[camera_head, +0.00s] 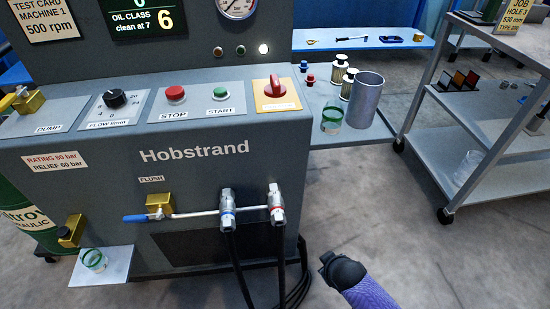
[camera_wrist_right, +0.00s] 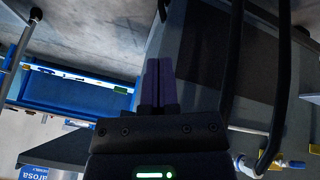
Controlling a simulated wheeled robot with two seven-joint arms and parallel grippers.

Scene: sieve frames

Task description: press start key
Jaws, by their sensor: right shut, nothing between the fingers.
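The green start key (camera_head: 221,93) sits on the sloped panel of the grey Hobstrand machine (camera_head: 200,185) in the head view, above a label reading START. The red stop key (camera_head: 176,94) is to its left, and a red rotary switch on a yellow plate (camera_head: 276,91) is to its right. My right gripper (camera_head: 327,262) is low at the right of the machine's front, well below and apart from the start key. In the right wrist view its fingers (camera_wrist_right: 160,72) are shut together with nothing between them. My left gripper is not in view.
Two hose couplings (camera_head: 228,208) stick out of the machine's front, with black hoses hanging down. A blue-handled flush valve (camera_head: 150,216) is left of them. A metal cylinder (camera_head: 365,100) stands on the side shelf, and a grey cart (camera_head: 460,140) is at right. Floor between is clear.

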